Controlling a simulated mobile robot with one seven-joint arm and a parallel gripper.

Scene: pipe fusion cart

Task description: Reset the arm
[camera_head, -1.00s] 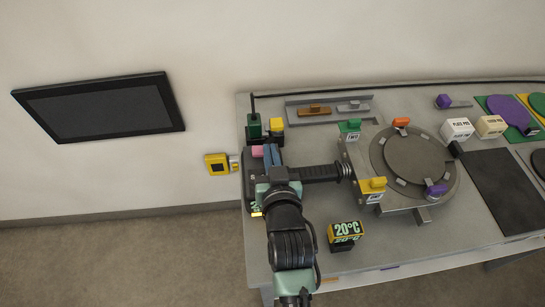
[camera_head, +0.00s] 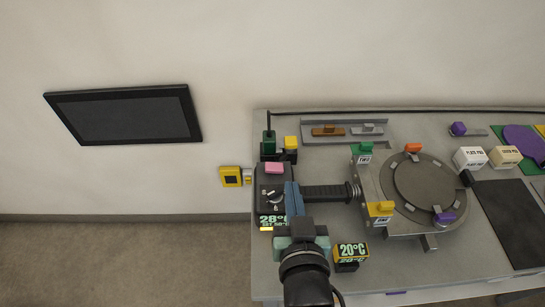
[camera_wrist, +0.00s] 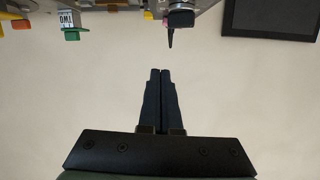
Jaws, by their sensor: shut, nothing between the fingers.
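My gripper (camera_head: 291,187) shows in the head view as narrow dark blue fingers at the end of my arm, in front of or over the black device with the 28°C display (camera_head: 271,221). In the wrist view my gripper (camera_wrist: 160,71) has both dark fingers together, with nothing between them. Plain wall fills most of that view behind the fingertips. I cannot tell whether the fingers touch the device.
A round grey plate fixture (camera_head: 425,186) with coloured tabs and a ribbed black handle (camera_head: 325,193) stand right of my gripper. A 20°C block (camera_head: 350,252) sits close to my wrist. A dark screen (camera_head: 130,115) hangs on the wall; floor at left is clear.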

